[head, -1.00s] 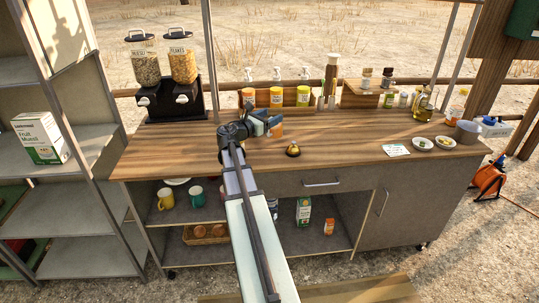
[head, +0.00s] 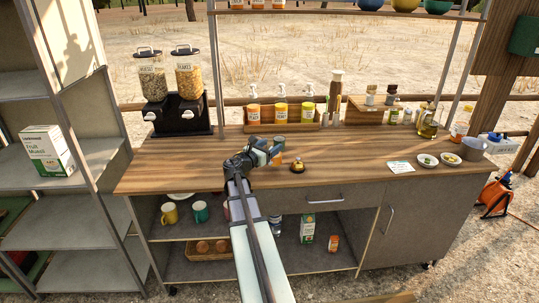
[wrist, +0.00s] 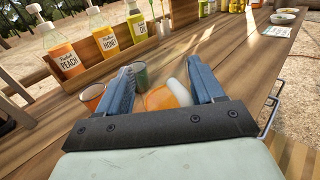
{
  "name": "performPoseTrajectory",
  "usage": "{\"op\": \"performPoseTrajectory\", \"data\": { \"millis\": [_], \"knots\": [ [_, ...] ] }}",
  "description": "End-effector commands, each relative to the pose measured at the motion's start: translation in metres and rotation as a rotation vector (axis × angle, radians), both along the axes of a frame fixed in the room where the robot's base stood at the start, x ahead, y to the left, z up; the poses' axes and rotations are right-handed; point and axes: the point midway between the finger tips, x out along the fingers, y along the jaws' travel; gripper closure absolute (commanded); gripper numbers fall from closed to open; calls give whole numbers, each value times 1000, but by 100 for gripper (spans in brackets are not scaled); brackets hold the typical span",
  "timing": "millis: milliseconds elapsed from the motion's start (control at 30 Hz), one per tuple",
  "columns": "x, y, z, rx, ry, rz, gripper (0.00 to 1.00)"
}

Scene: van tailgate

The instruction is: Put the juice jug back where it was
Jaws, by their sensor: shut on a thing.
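My gripper (head: 272,154) is low over the middle of the wooden counter, left of a small golden bell. In the wrist view my gripper (wrist: 162,92) has its blue fingers on both sides of an orange vessel with a pale, rounded top part, which looks like the juice jug (wrist: 162,99). It appears tilted in that view. In the head view only a little orange of the jug (head: 278,158) shows beside the fingers. Whether its base touches the counter is hidden.
An orange cup (wrist: 91,96) and a grey-green cup (wrist: 139,74) stand close by the fingers. Behind them is a wooden rack (head: 284,125) with syrup bottles. The bell (head: 297,167) is just right. The counter (head: 355,160) is clear farther right, before the card and bowls.

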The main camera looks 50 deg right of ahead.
Motion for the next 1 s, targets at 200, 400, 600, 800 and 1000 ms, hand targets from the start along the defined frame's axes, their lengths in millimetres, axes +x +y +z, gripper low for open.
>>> {"op": "performPoseTrajectory", "data": {
  "millis": [200, 400, 600, 800, 1000],
  "knots": [
    [0, 0, -22, 0, 3, 0, 79],
    [0, 0, -33, -1, 0, 0, 79],
    [0, 0, -33, -1, 0, 0, 79],
    [0, 0, -36, 0, 0, 0, 28],
    [0, 0, -36, 0, 0, 0, 9]
  ]
}}
